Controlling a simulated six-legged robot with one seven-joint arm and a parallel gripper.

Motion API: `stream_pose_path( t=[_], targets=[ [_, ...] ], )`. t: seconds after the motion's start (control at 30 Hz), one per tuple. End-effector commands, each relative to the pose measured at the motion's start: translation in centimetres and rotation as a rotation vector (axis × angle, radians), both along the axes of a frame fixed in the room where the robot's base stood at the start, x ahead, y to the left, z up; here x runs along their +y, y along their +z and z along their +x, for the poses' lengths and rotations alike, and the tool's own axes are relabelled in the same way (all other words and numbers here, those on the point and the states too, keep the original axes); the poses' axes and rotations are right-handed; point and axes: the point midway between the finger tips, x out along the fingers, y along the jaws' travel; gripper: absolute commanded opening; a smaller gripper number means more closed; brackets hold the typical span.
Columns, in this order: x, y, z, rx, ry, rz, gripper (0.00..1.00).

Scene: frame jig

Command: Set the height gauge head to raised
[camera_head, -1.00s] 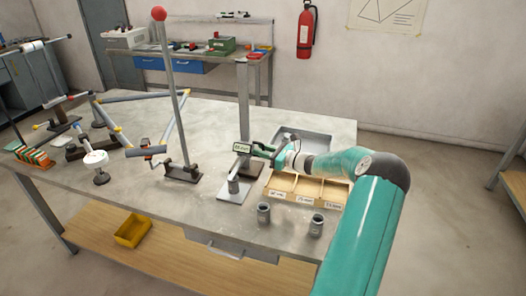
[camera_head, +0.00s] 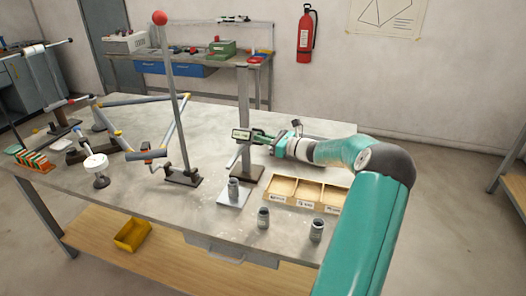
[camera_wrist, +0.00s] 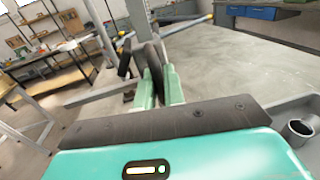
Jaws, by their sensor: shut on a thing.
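The height gauge has a grey upright column (camera_head: 244,100) on a dark base (camera_head: 248,173) on the bench. Its head (camera_head: 241,135), with a small display, sits partway up the column, clearly above the base. A thin arm of the head points down to the front left. My gripper (camera_head: 260,138) comes from the right and is shut on the head's right side. In the wrist view my green fingers (camera_wrist: 158,84) close around a dark part of the head (camera_wrist: 152,62). The exact contact is partly hidden by the fingers.
A wooden tray (camera_head: 283,200) and two loose cylinders (camera_head: 263,218) (camera_head: 316,231) are to the right. A red-topped post (camera_head: 174,100) stands left.

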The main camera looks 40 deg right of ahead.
Motion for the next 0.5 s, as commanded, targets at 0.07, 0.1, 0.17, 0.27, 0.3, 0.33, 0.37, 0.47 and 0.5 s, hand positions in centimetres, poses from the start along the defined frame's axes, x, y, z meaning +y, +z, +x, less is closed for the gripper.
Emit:
stream_pose_path(
  t=[0.07, 0.1, 0.17, 0.27, 0.3, 0.33, 0.37, 0.47, 0.5],
  targets=[
    [0.0, 2.9, 0.0, -0.006, 0.001, -0.01, 0.0],
    [0.0, 4.2, 0.0, -0.007, 0.001, -0.008, 0.0],
    [0.0, 6.0, 0.0, -0.007, 0.0, -0.008, 0.0],
    [0.0, 8.8, 0.0, -0.007, 0.0, -0.007, 0.0],
    [0.0, 9.9, 0.0, -0.008, 0.0, -0.008, 0.0],
    [0.0, 10.7, 0.0, -0.007, 0.0, -0.007, 0.0],
    [0.0, 11.3, 0.0, -0.007, 0.001, -0.006, 0.0],
    [0.0, 13.3, 0.0, -0.007, 0.001, -0.005, 0.0],
    [0.0, 14.0, 0.0, -0.008, 0.002, -0.005, 0.0]
  ],
)
